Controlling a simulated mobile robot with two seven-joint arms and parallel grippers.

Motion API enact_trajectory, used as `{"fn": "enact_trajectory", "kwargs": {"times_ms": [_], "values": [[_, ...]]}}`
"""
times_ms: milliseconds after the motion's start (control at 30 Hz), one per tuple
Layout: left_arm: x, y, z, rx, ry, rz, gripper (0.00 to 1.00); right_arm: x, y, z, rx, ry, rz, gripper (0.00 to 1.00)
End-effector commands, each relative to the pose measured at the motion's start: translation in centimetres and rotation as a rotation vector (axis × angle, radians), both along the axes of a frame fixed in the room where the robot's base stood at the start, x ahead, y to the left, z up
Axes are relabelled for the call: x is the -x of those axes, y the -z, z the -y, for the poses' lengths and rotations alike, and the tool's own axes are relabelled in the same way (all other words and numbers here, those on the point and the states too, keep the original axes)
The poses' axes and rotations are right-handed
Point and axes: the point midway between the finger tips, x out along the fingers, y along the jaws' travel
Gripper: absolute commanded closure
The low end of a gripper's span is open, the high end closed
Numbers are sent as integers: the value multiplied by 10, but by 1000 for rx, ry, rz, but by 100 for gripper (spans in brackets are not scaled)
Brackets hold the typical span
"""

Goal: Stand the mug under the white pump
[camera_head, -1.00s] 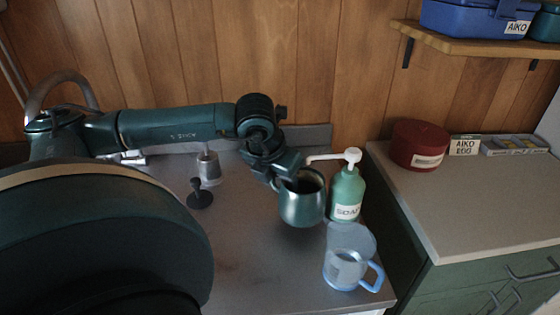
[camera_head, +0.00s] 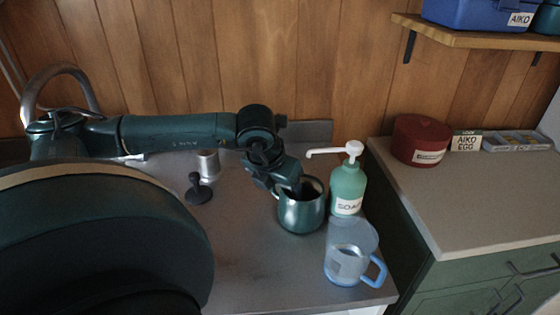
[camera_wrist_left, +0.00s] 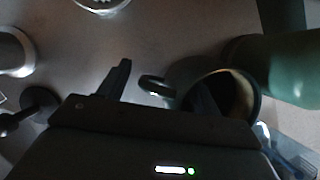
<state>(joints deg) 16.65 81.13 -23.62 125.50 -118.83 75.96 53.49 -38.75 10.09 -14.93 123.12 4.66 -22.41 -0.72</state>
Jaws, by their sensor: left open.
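The teal metal mug (camera_head: 301,215) stands upright on the counter, just left of the green soap bottle (camera_head: 347,185). The bottle's white pump (camera_head: 350,149) points its spout left, and the spout tip appears above the mug's rim in the head view. I cannot tell if it is directly over the opening. My left gripper (camera_head: 287,187) is open at the mug's left rim. In the left wrist view, the mug (camera_wrist_left: 230,98) has its handle toward the open fingers (camera_wrist_left: 160,90); one finger is outside the handle, the other appears at the mug's mouth.
A clear blue-handled jug (camera_head: 350,262) stands in front of the bottle near the counter's front right edge. A red tin (camera_head: 420,140) is on the right-hand cabinet.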

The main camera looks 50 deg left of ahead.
Motion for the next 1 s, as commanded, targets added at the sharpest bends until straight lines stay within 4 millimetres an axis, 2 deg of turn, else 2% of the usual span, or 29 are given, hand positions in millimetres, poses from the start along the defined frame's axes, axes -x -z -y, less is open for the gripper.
{"fn": "enact_trajectory", "kwargs": {"times_ms": [200, 267, 700, 833, 1000], "values": [[0, -6, 0, 0, 0, -1, 36, 0, -8, 1, 7, 0, 1, 64], [3, -12, 0, -2, 1, 3, 36, 0, -4, 1, 9, 0, 2, 64], [36, -95, 8, -3, -2, 4, 36, 1, 2, 0, -1, 0, -4, 64], [41, -108, 9, -2, -1, 2, 36, 1, 3, 0, -2, 0, -3, 64], [44, -114, 11, 0, 0, 0, 36, 0, 2, -1, -3, 0, -2, 64]]}}
